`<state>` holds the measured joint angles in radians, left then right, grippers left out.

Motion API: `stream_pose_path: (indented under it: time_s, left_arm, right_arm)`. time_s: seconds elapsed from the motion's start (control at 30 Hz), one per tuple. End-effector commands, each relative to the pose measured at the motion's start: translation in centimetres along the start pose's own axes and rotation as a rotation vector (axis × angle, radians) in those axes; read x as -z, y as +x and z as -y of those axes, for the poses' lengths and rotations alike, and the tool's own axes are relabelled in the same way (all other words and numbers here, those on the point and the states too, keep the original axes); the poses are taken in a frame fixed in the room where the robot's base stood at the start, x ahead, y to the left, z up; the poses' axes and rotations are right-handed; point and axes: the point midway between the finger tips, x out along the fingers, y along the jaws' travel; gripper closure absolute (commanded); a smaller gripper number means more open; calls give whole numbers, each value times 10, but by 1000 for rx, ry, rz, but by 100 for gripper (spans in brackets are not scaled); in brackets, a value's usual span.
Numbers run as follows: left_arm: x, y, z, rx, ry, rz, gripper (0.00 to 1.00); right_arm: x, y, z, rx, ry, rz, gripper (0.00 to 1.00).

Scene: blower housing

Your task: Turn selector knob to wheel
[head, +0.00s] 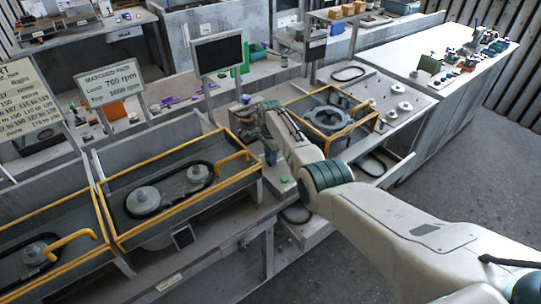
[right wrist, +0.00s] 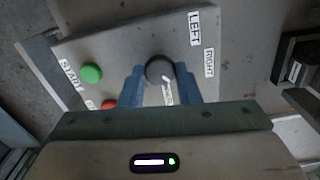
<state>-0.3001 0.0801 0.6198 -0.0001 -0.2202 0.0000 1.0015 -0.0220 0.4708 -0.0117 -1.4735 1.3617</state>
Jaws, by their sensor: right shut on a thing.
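The selector knob (right wrist: 157,68) is dark and round, on a light grey panel (right wrist: 125,45) in the right wrist view. My right gripper (right wrist: 160,75) is shut on it, one blue finger on each side. A white strip with faint marks runs from the knob's lower edge between the fingers; I cannot read it. Labels LEFT (right wrist: 195,28) and RIGHT (right wrist: 209,62) stand to the right of the knob. In the head view my right gripper (head: 270,150) is down at the panel and the knob is hidden. My left gripper is not in view.
A green button (right wrist: 92,73) by a START label (right wrist: 69,73) and a partly covered red button (right wrist: 109,103) sit left of the knob. In the head view, yellow-railed housings (head: 180,200) stand left, a yellow frame (head: 333,118) stands right, and a dark screen (head: 219,54) stands behind.

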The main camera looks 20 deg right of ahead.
Motion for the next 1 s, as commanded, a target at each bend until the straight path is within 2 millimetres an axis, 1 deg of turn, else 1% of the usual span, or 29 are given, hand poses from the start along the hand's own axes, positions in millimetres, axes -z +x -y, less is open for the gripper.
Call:
stream_pose_path:
  time_s: [0.3,0.5,0.7,1.0]
  left_arm:
    - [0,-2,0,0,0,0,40]
    - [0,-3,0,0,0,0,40]
    - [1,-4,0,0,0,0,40]
    - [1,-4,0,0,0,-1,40]
  right_arm:
    - [0,-3,2,5,295,-1,93]
    - [0,-3,2,6,456,-1,93]
    - [0,-3,2,6,577,0,93]
    - [0,-3,2,6,667,0,93]
